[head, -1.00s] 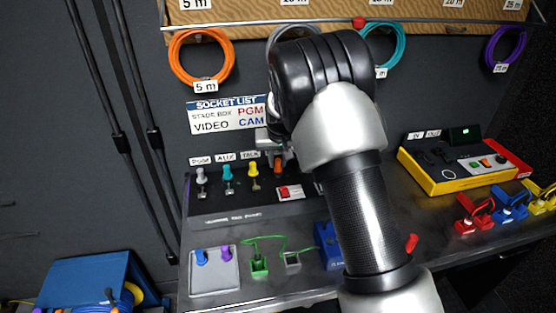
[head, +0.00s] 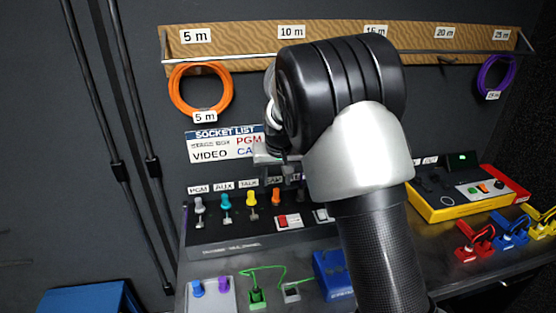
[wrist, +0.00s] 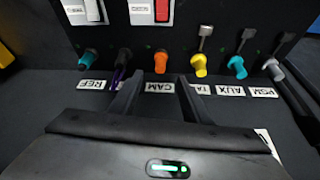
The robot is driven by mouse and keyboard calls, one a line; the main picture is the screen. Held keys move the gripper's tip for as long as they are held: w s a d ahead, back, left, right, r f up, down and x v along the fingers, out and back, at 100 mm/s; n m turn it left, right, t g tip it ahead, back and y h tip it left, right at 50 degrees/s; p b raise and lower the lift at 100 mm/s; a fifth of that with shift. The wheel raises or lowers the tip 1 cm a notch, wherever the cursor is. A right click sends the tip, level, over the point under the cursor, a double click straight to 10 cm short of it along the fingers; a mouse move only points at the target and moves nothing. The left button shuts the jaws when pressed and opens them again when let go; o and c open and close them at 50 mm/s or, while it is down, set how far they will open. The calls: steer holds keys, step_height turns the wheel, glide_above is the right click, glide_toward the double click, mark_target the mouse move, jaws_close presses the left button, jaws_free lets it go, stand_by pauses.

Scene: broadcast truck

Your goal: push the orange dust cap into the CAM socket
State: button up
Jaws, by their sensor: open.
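The orange dust cap (head: 276,196) sits at the CAM position in the row of capped sockets on the dark panel. In the wrist view the orange cap (wrist: 161,63) is just above the CAM label (wrist: 159,87), which appears upside down. How deep the cap sits cannot be told; the CAM socket itself is hidden behind it. My gripper (wrist: 158,86) is open and empty, its two fingers apart and pointing at the panel. The orange cap shows between and beyond the fingertips, apart from them. In the head view my gripper (head: 287,166) is above the cap, partly hidden by my arm.
Near neighbours in the row are a yellow cap (wrist: 199,65) and a purple cap (wrist: 122,60). A red switch (head: 288,221) lies below the orange cap. A blue box (head: 330,272) and grey block (head: 210,294) stand on the desk. A yellow unit (head: 470,187) is at right.

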steer(key=v, duration=1)
steer(key=shift+p, duration=0.3)
steer(key=s+d+r+p, duration=0.3)
steer(key=s+d+r, duration=0.1)
steer(key=s+r, duration=0.4)
steer(key=s+d+r+p, duration=0.3)
steer(key=s+d+r, duration=0.1)
steer(key=s+r, duration=0.35)
steer(key=s+d+r+p, duration=0.1)
steer(key=s+d+p, duration=0.1)
steer(key=s, duration=0.6)
steer(key=s+d+r+t+p, duration=0.1)
steer(key=s+d+p, duration=0.1)
steer(key=s, duration=0.7)
steer(key=shift+s+d+r+m+p, duration=0.2)
steer(key=shift+s+d+m+p, duration=0.1)
steer(key=shift+d+m, duration=0.15)
